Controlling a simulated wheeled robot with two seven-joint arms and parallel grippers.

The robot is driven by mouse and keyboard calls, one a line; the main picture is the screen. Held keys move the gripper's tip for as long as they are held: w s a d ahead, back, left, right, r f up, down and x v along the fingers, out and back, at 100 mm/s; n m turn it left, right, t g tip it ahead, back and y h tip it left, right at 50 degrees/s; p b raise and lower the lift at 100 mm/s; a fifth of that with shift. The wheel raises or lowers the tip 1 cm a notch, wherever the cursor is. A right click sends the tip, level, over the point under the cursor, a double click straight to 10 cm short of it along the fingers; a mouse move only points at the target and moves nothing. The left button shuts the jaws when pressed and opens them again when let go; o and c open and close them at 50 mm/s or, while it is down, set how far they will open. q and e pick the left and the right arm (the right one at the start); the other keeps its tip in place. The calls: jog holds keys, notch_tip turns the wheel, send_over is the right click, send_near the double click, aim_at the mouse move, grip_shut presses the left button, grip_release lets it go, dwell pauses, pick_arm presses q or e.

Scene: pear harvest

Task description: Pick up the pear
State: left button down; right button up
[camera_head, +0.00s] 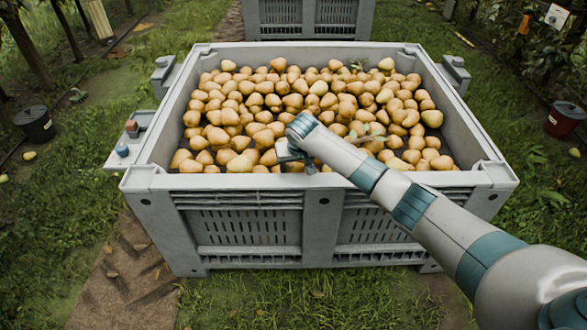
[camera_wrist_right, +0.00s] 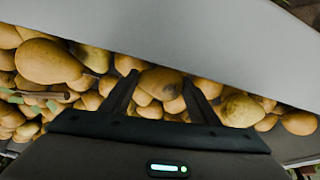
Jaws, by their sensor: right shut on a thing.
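Many yellow-brown pears (camera_head: 330,100) fill the large grey crate (camera_head: 322,219). My right gripper (camera_head: 294,158) is over the front part of the pile, just inside the crate's front wall. In the right wrist view, the gripper (camera_wrist_right: 160,88) has its two dark fingers on either side of a pear (camera_wrist_right: 161,83) and is shut on it. Other pears lie close around this pear, and its lower part is hidden. In the head view my wrist hides the held pear. My left gripper is not in view.
The crate's pale wall (camera_wrist_right: 180,40) runs close beside the fingers. A second grey crate (camera_head: 306,18) stands behind. A black bucket (camera_head: 36,124) is on the left, a red bucket (camera_head: 564,120) on the right. A small side shelf (camera_head: 131,140) holds small items.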

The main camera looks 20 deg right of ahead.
aim_at(295, 165)
jog(key=shift+r, duration=0.15)
